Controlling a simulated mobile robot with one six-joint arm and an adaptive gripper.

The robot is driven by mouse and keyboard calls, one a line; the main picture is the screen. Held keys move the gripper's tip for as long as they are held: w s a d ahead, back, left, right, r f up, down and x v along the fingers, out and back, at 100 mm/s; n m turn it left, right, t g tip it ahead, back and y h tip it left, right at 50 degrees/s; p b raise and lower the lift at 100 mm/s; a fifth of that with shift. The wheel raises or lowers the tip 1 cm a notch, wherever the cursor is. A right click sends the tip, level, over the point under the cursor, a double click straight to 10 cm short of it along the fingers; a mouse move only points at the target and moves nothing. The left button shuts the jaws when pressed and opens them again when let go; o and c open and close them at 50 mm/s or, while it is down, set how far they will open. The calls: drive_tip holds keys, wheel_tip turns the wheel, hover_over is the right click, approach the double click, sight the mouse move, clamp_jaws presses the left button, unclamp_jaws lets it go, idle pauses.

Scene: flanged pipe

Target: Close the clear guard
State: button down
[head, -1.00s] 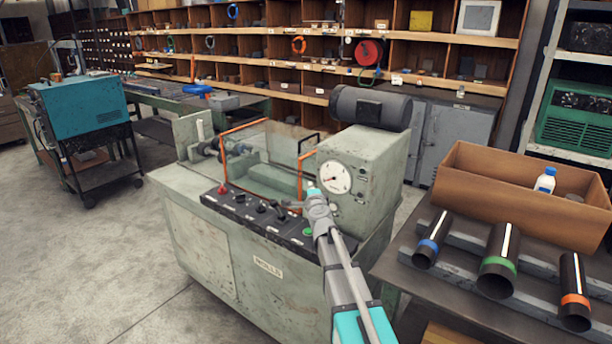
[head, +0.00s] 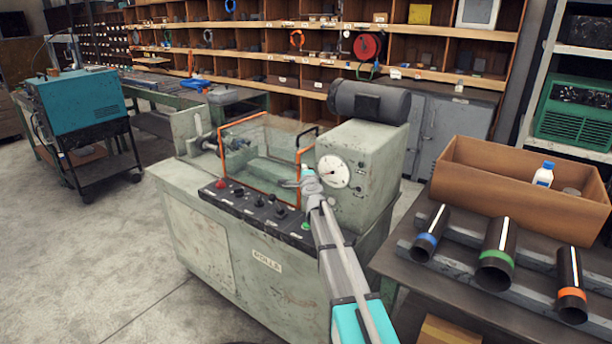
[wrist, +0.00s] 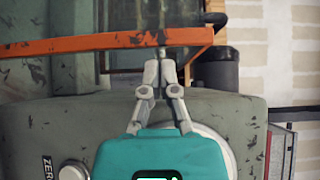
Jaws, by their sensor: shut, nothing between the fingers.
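The clear guard (head: 262,155) is a see-through panel with an orange frame on the green-grey machine (head: 225,240). Its lower orange edge runs along the front of the work bay, just behind the control strip, so it appears down across the bay.
A control strip (head: 250,205) with several knobs lies below the guard. A motor (head: 369,101) sits on the machine's housing. At right, a bench holds banded pipes (head: 497,253) and a cardboard box (head: 480,170). Open floor (head: 80,260) lies at left.

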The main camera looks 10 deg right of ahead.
drive_tip(key=shift+w, duration=0.6)
drive_tip(key=shift+w+a, duration=0.1)
